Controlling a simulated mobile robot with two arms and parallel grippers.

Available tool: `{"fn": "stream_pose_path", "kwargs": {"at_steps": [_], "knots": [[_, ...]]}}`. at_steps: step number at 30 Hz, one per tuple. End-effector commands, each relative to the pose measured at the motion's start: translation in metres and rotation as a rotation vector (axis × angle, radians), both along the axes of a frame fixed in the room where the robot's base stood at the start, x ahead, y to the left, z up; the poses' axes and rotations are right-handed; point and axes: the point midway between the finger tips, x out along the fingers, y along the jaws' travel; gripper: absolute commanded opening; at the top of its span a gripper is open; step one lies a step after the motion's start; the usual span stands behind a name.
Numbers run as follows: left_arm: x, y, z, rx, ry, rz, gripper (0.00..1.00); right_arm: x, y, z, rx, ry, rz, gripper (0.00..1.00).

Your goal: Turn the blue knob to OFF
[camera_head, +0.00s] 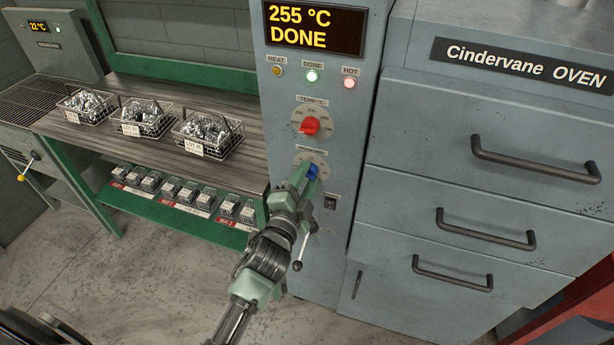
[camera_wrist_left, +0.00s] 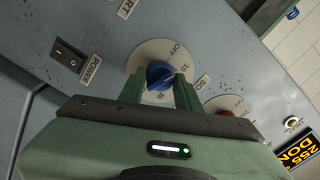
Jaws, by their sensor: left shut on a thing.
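The blue knob (camera_head: 312,172) sits on a white dial low on the oven's control panel, below the red knob (camera_head: 310,127). My left gripper (camera_head: 306,173) reaches it from below and is shut on it. In the left wrist view the blue knob (camera_wrist_left: 159,75) is between the two green fingers of my left gripper (camera_wrist_left: 160,90). OFF is printed on the upper right of its dial (camera_wrist_left: 150,50), with 10 to the right of it. The knob's pointer is hidden or too small to read. My right gripper is not in view.
A power switch (camera_head: 330,202) is right of and below the blue knob. Oven drawers (camera_head: 480,200) with bar handles are at the right. Wire baskets (camera_head: 208,137) stand on the left bench.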

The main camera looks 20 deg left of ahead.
Motion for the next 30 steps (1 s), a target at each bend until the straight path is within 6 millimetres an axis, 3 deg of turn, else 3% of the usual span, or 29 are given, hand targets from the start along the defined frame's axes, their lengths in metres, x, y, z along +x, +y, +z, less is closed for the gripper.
{"fn": "stream_pose_path", "kwargs": {"at_steps": [15,30], "knots": [[-0.001,0.0,-0.001,-0.428,0.02,0.001,0.0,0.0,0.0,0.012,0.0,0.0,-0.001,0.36],[-0.001,0.0,-0.002,-0.579,0.025,0.001,0.0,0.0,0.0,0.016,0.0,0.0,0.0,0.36]]}}
